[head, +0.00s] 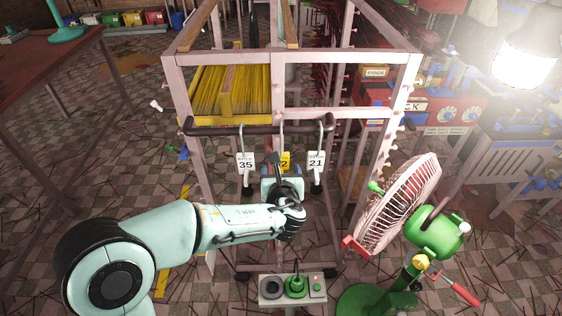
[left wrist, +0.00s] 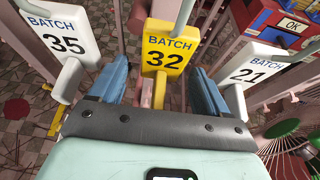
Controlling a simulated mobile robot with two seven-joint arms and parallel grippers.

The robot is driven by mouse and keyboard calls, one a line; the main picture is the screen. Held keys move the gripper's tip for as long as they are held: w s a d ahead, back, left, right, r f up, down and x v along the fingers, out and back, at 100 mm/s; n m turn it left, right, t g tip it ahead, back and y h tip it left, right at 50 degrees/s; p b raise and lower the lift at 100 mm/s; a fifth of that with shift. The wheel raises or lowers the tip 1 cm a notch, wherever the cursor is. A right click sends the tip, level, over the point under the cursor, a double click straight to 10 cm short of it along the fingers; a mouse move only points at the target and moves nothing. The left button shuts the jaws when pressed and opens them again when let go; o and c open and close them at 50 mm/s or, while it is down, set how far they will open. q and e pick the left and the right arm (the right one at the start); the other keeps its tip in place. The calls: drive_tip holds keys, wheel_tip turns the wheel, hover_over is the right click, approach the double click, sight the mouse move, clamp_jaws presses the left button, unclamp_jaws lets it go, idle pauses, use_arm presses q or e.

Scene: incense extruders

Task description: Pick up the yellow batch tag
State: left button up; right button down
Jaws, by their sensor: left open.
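The yellow batch tag (head: 285,160), numbered 32, hangs from the rack's front bar between two white tags. It is partly hidden by my left gripper in the head view. In the left wrist view the yellow tag (left wrist: 168,48) stands in the middle, facing me. My left gripper (head: 283,172) is open in front of it. In the left wrist view the blue fingers of my left gripper (left wrist: 160,88) lie on either side of the tag's narrow yellow lower part, with gaps on both sides. My right gripper is not in view.
White tag 35 (head: 246,163) hangs close on the left and white tag 21 (head: 316,162) close on the right. The pink rack (head: 290,61) holds yellow sticks (head: 205,92). A green fan (head: 433,232) stands to the right. A control box (head: 270,290) is below.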

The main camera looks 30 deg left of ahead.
use_arm(q)
drive_tip(key=c, duration=1.2)
drive_tip(key=shift+o, duration=0.2)
drive_tip(key=shift+r, duration=0.55)
drive_tip(key=r, duration=0.1)
drive_tip(key=r+p, duration=0.1)
drive_tip(key=shift+s+d+r, duration=0.25)
drive_tip(key=shift+s+r, duration=0.05)
drive_tip(key=s+d+r+p, duration=0.1)
drive_tip(key=s+d, duration=0.6)
drive_tip(key=s, duration=0.4)
drive_tip(key=s+d+r+p, duration=0.1)
drive_tip(key=s+d+p, duration=0.1)
drive_tip(key=s+d, duration=0.4)
drive_tip(key=shift+s+d+r, duration=0.2)
drive_tip(key=shift+s+d, duration=0.15)
drive_tip(key=shift+s, duration=2.4)
